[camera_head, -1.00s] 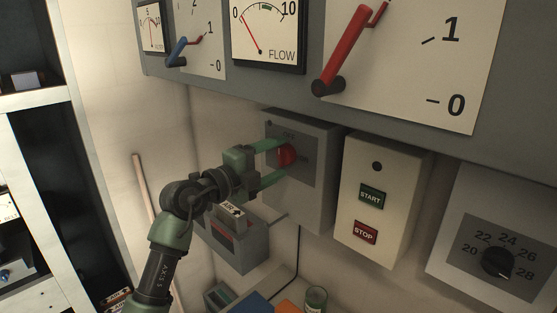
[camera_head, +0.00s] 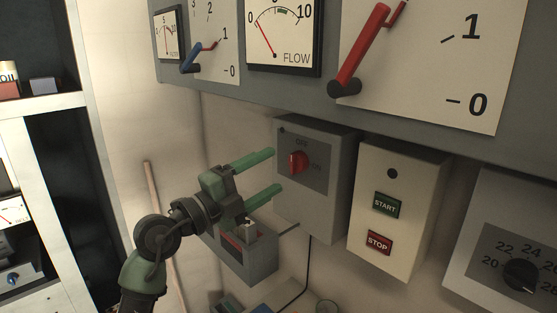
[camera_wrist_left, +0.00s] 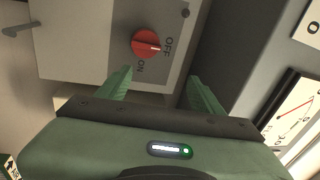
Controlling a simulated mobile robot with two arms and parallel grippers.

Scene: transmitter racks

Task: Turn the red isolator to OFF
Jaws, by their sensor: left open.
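The red isolator knob (camera_head: 298,162) sits on the dark plate of a grey box (camera_head: 313,208), with OFF printed above it and ON to its right. Its grip stands roughly upright, toward OFF. In the left wrist view the knob (camera_wrist_left: 146,43) has a pale mark pointing toward the OFF lettering. My left gripper (camera_head: 276,171) is open and empty, its green fingers apart and left of the knob, not touching it. The fingers (camera_wrist_left: 160,82) also show in the left wrist view, short of the knob. My right gripper is not in view.
A box with START and STOP buttons (camera_head: 395,210) stands right of the isolator, then a numbered dial (camera_head: 520,273). Above are gauges and a big red lever (camera_head: 362,50). A grey box (camera_head: 245,258) is below my gripper. Shelving (camera_head: 50,104) is at left.

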